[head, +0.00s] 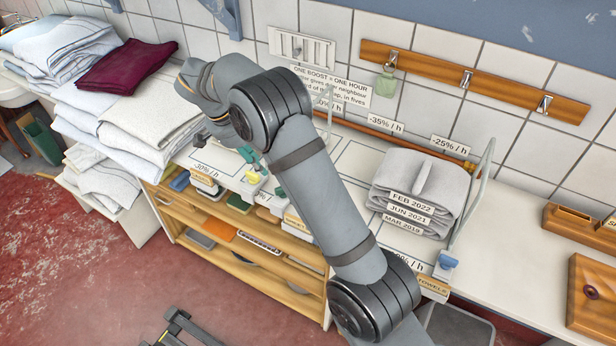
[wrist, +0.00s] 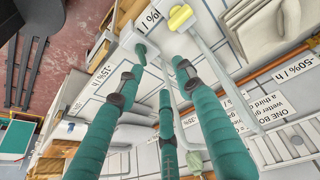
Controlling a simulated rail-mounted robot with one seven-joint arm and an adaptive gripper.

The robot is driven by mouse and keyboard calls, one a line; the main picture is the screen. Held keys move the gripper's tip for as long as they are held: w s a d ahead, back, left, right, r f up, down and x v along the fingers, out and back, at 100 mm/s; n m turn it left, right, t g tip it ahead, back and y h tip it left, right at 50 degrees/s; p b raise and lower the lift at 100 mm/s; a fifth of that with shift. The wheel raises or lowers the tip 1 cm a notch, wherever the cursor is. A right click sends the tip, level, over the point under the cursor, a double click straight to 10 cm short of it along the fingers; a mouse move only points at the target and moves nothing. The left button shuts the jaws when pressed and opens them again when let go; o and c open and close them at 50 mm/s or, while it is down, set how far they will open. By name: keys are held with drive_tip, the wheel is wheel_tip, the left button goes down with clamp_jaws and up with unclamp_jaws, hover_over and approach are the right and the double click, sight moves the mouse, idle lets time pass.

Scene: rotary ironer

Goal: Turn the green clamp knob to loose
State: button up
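My gripper (wrist: 160,76) has teal padded fingers spread well apart in the wrist view, with nothing held between them. A small dark green knob-like piece (wrist: 141,50) shows just past the left fingertip, against a white block on the counter's front edge. It looks like the green clamp knob, but its colour is close to my fingers' and I cannot tell whether they touch. A pale yellow knob (wrist: 181,17) on a white rod is beyond the right fingertip; it also shows in the head view (head: 254,178). In the head view my arm hides most of the gripper and this spot.
A blue knob (head: 446,262) sits at the front edge further right. Folded grey towels (head: 418,192) lie between thin upright metal hoops. Linen stacks (head: 140,115) stand at left. Shelves (head: 240,240) are below the counter.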

drive_tip(key=d+f+m, duration=0.1)
drive_tip(key=f+m, duration=0.1)
drive_tip(key=f, duration=0.1)
drive_tip(key=s+d+f+m+p, duration=0.1)
drive_tip(key=d+f+m, duration=0.1)
drive_tip(key=f, duration=0.1)
drive_tip(key=d+f+m+g, duration=0.1)
drive_tip(key=f+m, duration=0.1)
drive_tip(key=f, duration=0.1)
drive_tip(key=shift+s+d+f+p, duration=0.25)
drive_tip(key=shift+d+p, duration=0.1)
drive_tip(key=shift+c, duration=0.2)
drive_tip(key=c, duration=0.8)
clamp_jaws()
